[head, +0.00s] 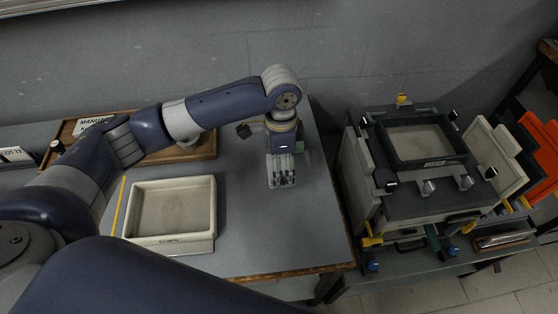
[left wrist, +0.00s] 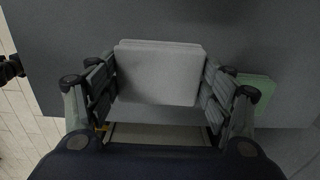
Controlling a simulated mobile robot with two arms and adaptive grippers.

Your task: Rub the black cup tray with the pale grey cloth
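The black cup tray (head: 375,142) is a square dark frame with a paler floor, sitting on top of the boxy machine at the right. My left gripper (head: 281,183) points down over the right part of the grey table, left of the machine and well apart from the tray. In the left wrist view, the pale grey cloth (left wrist: 160,72) looks like a flat folded pad. It fills the gap between the fingers of the left gripper (left wrist: 160,85), whose pads meet its two side edges. In the head view the fingers mostly hide the cloth.
A cream tray (head: 208,208) stands on the table left of the gripper. A wooden tray (head: 204,147) lies behind it, near the wall. The machine (head: 362,185) has coloured handles at its front; cream, dark and orange panels (head: 537,145) stand at its right. A green patch (left wrist: 257,82) shows in the wrist view.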

